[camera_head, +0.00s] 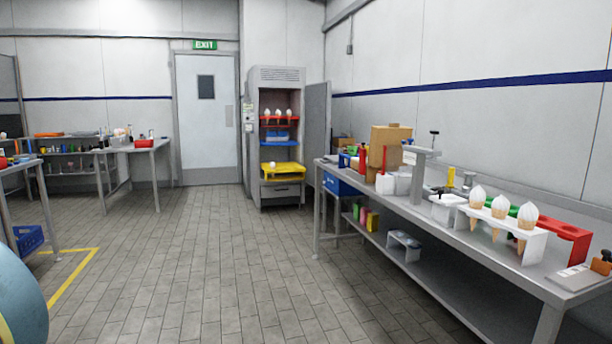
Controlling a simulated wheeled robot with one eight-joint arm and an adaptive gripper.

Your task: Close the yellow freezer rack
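The yellow freezer rack (284,168) is in the grey upright freezer (274,197) against the back wall. It sits below the blue rack and appears slid forward, out past the racks above. A small white item (272,164) stands on it at the left. The freezer door (317,130) is swung open to the right. My gripper is not in view, and the freezer is across the room from me.
A long metal workbench (420,208) runs along the right, with cones in a white holder (515,230). Metal tables (122,151) stand at the left. The tiled floor (200,260) between them is clear up to the freezer. A blue rounded object (20,305) shows at lower left.

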